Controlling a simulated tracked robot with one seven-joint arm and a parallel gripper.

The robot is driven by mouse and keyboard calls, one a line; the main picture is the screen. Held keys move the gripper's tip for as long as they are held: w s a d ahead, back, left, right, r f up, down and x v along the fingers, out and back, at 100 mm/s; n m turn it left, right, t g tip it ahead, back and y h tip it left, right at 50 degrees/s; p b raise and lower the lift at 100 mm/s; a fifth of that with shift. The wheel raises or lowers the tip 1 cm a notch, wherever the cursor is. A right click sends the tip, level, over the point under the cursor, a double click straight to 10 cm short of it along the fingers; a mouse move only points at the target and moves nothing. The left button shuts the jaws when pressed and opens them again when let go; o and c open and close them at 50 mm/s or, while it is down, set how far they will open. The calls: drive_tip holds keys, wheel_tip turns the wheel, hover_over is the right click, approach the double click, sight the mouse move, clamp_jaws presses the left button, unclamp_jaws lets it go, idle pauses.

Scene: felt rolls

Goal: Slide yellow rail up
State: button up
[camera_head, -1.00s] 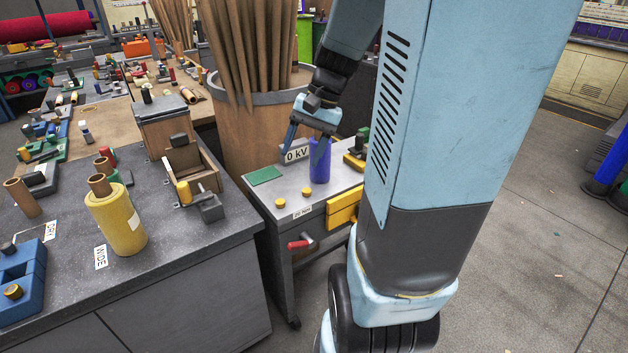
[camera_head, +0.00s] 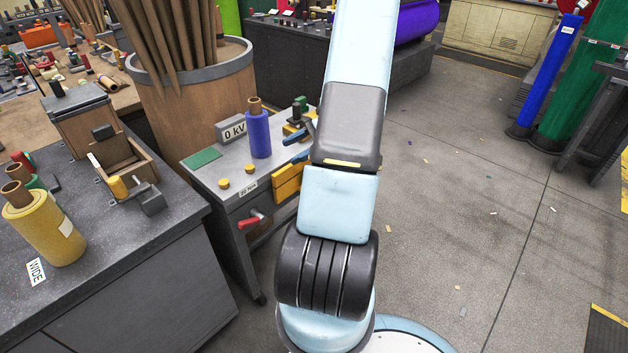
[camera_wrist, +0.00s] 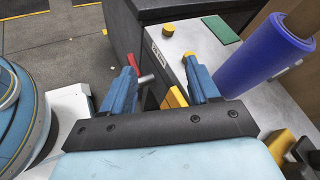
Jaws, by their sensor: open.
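The yellow rail (camera_head: 287,183) is on the right side of the small grey bench, just below its top edge. In the wrist view a part of it (camera_wrist: 174,98) shows between my fingers; the rest is hidden behind my gripper's frame. My gripper (camera_head: 298,147) is open at the bench's right edge, above the rail, and mostly hidden by my arm in the head view. In the wrist view its two blue fingers (camera_wrist: 160,72) stand apart, one on each side of the rail. I cannot tell whether they touch it.
On the bench top (camera_head: 222,178) stand a blue felt roll (camera_head: 258,134), a "0 kV" block (camera_head: 232,129), a green pad (camera_head: 201,159) and two yellow knobs. A red handle (camera_head: 248,222) sticks out of the front.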

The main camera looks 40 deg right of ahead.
drive_tip(key=s+d+f+m+t+h, duration=0.25)
drive_tip(key=d+f+m+t, duration=0.2)
drive_tip(key=f, duration=0.25)
drive_tip(key=s+d+f+m+t+h, duration=0.1)
drive_tip(key=s+d+f+m+t, duration=0.25)
drive_tip(key=d+f, duration=0.2)
drive_tip(key=s+d+f+m+t+h, duration=0.25)
drive_tip(key=d+f+m, duration=0.2)
drive_tip(key=f, duration=0.35)
drive_tip(key=x, duration=1.3)
drive_tip(key=shift+a+r, duration=0.2)
drive_tip(key=shift+r, duration=0.15)
drive_tip(key=shift+s, duration=0.1)
clamp_jaws()
